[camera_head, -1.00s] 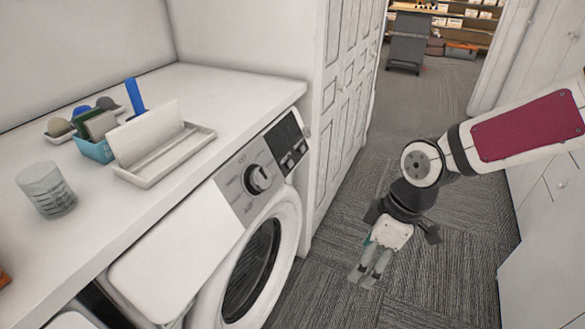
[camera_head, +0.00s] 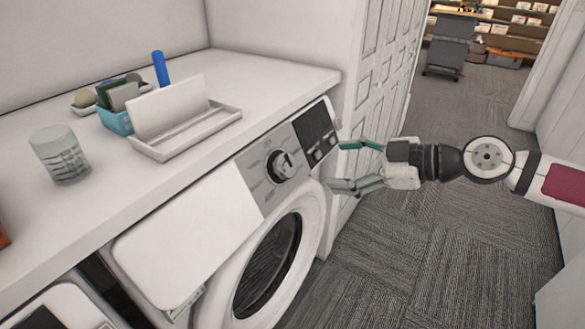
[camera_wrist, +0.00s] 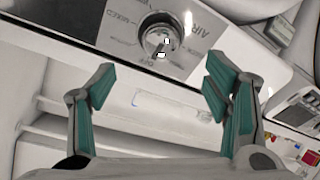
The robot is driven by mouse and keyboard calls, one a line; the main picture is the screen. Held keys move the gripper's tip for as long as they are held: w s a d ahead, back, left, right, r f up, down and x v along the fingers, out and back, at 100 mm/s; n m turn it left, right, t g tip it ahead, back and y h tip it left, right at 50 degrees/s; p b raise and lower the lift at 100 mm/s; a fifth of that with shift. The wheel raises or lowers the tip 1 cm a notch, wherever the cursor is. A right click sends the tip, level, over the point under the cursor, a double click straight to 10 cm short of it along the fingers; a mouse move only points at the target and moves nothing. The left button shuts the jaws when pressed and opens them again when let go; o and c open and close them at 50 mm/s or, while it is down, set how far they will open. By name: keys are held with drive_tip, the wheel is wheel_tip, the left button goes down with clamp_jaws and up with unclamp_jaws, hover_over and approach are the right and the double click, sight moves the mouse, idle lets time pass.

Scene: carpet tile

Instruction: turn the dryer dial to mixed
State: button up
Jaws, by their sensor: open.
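The dryer (camera_head: 262,262) is a white front-loading machine under the counter, with a round dark door. Its silver dial (camera_head: 281,166) sits on a grey panel left of a dark display. In the wrist view the dial (camera_wrist: 160,40) is at the top centre, with the printed words MIXED, AIR and OFF around it. My gripper (camera_head: 335,166) is open and empty, right of the panel, its fingers pointing toward the machine. In the wrist view my gripper's teal fingers (camera_wrist: 160,85) are spread wide, below the dial and apart from it.
The white counter (camera_head: 105,180) above the dryer holds a glass (camera_head: 60,155), a blue caddy (camera_head: 116,121) and a white tray (camera_head: 165,152). A panelled white door (camera_head: 385,70) stands close behind my gripper. Carpeted floor (camera_head: 420,250) is free in front.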

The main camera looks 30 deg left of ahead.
sight(292, 167)
drive_tip(key=x, duration=1.2)
drive_tip(key=shift+a+f, duration=0.15)
drive_tip(key=shift+a, duration=0.15)
drive_tip(key=shift+s, duration=0.1)
drive_tip(key=c, duration=1.1)
